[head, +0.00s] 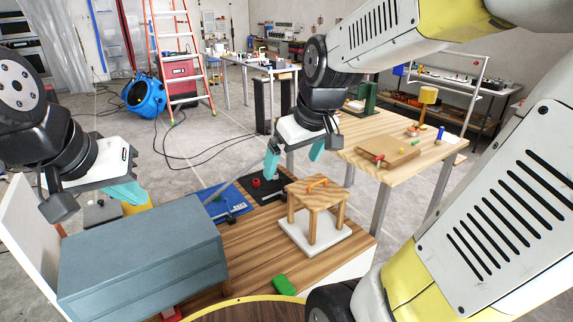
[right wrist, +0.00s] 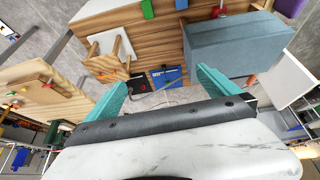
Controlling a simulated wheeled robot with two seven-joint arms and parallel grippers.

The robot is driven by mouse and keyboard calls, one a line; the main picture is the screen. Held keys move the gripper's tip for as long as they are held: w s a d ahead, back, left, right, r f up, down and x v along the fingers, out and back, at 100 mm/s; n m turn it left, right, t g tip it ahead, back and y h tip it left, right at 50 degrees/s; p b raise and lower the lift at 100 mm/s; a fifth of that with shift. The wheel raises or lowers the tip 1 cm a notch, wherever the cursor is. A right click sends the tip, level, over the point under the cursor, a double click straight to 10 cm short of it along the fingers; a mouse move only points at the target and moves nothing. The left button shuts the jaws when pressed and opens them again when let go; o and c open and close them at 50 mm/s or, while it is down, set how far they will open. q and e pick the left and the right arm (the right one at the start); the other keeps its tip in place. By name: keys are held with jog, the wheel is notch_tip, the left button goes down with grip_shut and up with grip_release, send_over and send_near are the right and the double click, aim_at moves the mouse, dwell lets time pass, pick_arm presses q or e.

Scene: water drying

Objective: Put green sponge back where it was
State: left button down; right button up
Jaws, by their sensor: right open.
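A small green sponge (head: 284,285) lies on the near edge of the wooden table top, in front of a small wooden stool. It also shows at the top of the right wrist view (right wrist: 147,9). My right gripper (head: 294,157) is open and empty, raised above the far side of the table, beyond the stool and away from the sponge. Its two teal fingers stand wide apart in the right wrist view (right wrist: 160,88).
The wooden stool (head: 314,196) stands on a white slab, with an orange item on top. A large blue-grey box (head: 140,262) fills the table's left side. A blue mat (head: 222,203) and a black plate (head: 262,186) lie behind. Bare wood (head: 245,258) separates box and stool.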

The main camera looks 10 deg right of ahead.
jog(key=s+a+r+m+t, duration=0.1)
jog(key=s+r+m, duration=0.1)
jog(key=s, duration=0.7)
jog(key=shift+a+r+m+y, duration=0.2)
jog(key=shift+r+m+y, duration=0.2)
jog(key=shift+m, duration=0.4)
